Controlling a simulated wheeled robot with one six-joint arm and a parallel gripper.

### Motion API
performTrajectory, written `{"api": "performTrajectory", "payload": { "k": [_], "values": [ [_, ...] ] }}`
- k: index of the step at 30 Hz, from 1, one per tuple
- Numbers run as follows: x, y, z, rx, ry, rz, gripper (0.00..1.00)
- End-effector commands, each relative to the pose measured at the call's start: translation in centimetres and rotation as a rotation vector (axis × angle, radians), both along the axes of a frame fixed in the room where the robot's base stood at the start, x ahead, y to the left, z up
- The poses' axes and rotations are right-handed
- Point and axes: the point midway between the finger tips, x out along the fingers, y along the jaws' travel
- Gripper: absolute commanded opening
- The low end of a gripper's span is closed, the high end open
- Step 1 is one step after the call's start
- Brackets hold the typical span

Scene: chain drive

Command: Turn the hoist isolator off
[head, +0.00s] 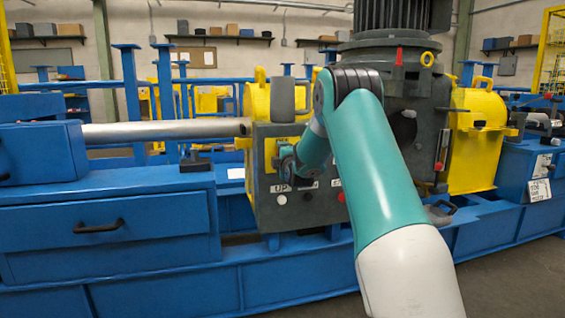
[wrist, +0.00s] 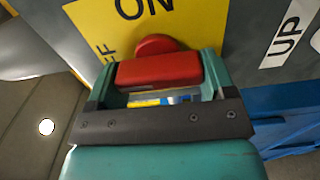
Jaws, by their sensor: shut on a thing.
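The hoist isolator is a yellow plate (wrist: 92,18) with a red handle (wrist: 158,70) and a round red hub (wrist: 155,44) behind it. The plate reads "ON" at the top, and part of another word ending in "F" shows at its left. My gripper (wrist: 158,78) has one finger at each end of the red handle and is shut on it. In the head view, the yellow plate (head: 270,150) is on the grey gearbox front, and my gripper (head: 285,160) reaches it from the right. The handle is hidden there behind my gripper and wrist.
A white "UP" label (head: 280,188) and a white button (head: 282,199) sit just below the plate. The shaft (head: 165,132) runs left from the gearbox housing. A blue drawer (head: 110,235) is at lower left. Free floor (head: 525,275) lies at lower right.

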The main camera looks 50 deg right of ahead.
Motion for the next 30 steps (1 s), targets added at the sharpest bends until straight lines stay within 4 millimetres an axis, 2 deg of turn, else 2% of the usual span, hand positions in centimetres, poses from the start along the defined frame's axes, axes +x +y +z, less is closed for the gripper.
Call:
{"api": "performTrajectory", "payload": {
  "k": [19,20,22,23,30],
  "values": [
    [0.1,0.19,-0.11,-0.04,0.027,0.004,0.53],
    [0.1,0.19,-0.11,-0.04,0.027,0.004,0.81],
    [0.09,0.17,-0.11,-0.04,0.027,0.004,0.97],
    [0.09,0.16,-0.1,-0.04,0.027,0.004,1.0],
    [-0.08,0.15,-0.06,-0.04,0.025,0.002,1.0]
  ]
}}
